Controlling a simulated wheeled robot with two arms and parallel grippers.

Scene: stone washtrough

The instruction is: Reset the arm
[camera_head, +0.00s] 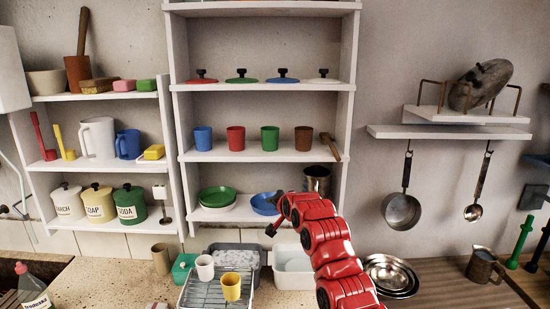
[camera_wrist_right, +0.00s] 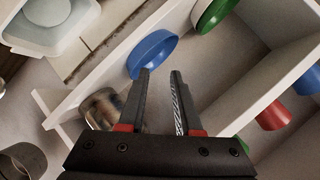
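My right gripper (camera_head: 272,229) is at the end of the red arm, in front of the lower right of the middle shelf unit, just above the basins. In the right wrist view my right gripper (camera_wrist_right: 160,73) has its two dark fingers apart with nothing between them. A blue bowl (camera_wrist_right: 153,54) lies beyond the fingertips; it also shows in the head view (camera_head: 264,204) on the lowest shelf, partly hidden by my arm. A metal pot (camera_head: 317,180) stands to its right. My left gripper is not in view.
The middle shelves (camera_head: 262,157) hold several cups, lids and stacked plates (camera_head: 217,197). Below are a wire rack (camera_head: 205,292) with a white cup (camera_head: 205,267) and a yellow cup (camera_head: 231,287), a white basin (camera_head: 293,268) and metal bowls (camera_head: 390,275).

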